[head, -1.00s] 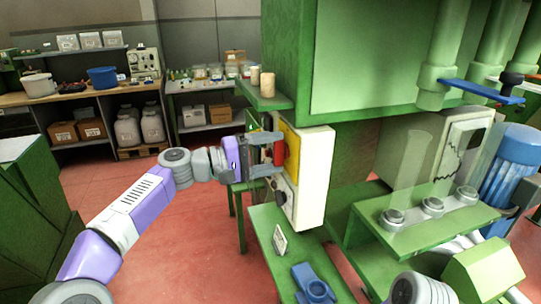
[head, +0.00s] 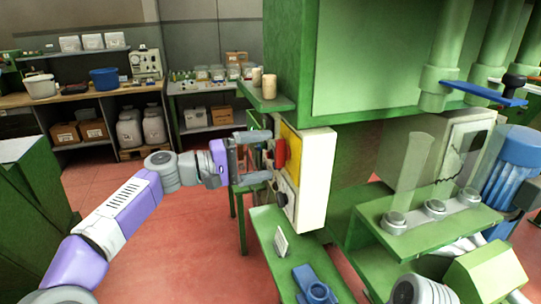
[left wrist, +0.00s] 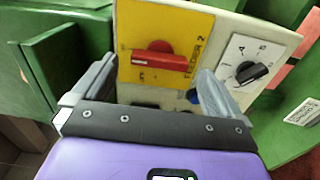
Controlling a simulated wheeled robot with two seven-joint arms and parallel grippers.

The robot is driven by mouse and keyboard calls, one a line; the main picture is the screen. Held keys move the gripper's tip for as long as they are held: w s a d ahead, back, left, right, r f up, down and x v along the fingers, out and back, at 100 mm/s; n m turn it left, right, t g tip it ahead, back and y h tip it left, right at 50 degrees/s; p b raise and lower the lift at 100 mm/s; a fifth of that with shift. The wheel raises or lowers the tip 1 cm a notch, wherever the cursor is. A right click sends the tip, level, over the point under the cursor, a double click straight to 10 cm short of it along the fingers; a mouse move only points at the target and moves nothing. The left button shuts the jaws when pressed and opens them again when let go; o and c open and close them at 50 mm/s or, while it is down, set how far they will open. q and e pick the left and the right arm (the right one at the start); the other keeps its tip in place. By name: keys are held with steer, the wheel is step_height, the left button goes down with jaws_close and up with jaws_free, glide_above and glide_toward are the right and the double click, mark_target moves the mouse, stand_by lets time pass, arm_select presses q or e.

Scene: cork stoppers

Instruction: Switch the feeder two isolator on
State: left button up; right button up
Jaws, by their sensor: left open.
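The feeder two isolator is a red handle (head: 281,153) on a yellow plate (head: 293,155), on the side of a pale box (head: 315,180). The handle stands upright in the head view. In the left wrist view the red handle (left wrist: 160,61) lies across the picture, and the plate (left wrist: 190,20) reads "FEEDER 2". My left gripper (head: 264,157) is open and empty, its fingers level with the handle and a little short of it. In the left wrist view its fingers (left wrist: 155,80) stand either side of the handle, apart from it. My right gripper is not in view.
A black rotary knob (left wrist: 251,73) on a white dial sits beside the yellow plate. A green shelf with two cork stoppers (head: 269,82) juts out above my gripper. A green bench (head: 268,222) with a blue part (head: 314,287) is below. Red floor lies open at left.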

arm_select(q)
steer(key=v, duration=0.4)
steer(key=shift+s+a, duration=0.15)
steer(key=shift+a, duration=0.15)
steer(key=w+d+f+n+y, duration=0.1)
steer(key=w+f+n+y, duration=0.1)
steer(key=f, duration=0.9)
steer(key=w+f+n+y, duration=0.1)
steer(key=w+f+y, duration=0.15)
steer(key=f, duration=0.85)
steer(key=s+f+g+y, duration=0.1)
steer(key=s+f+y, duration=0.15)
steer(key=f, duration=0.65)
steer(key=s+f+y, duration=0.2)
steer(key=s+f, duration=0.1)
steer(key=f, duration=0.7)
steer(key=s+a+f+g+y, duration=0.3)
steer(key=s+f, duration=0.9)
steer(key=f, duration=0.3)
steer(key=s+f+m+g+y+p, duration=0.1)
steer(key=s+f+m, duration=0.2)
steer(key=s, duration=1.2)
step_height(320, 180, down, 3)
steer(key=shift+s+a+f+m, duration=0.15)
steer(key=shift+s+a+m, duration=0.05)
steer(key=shift+a+m, duration=0.2)
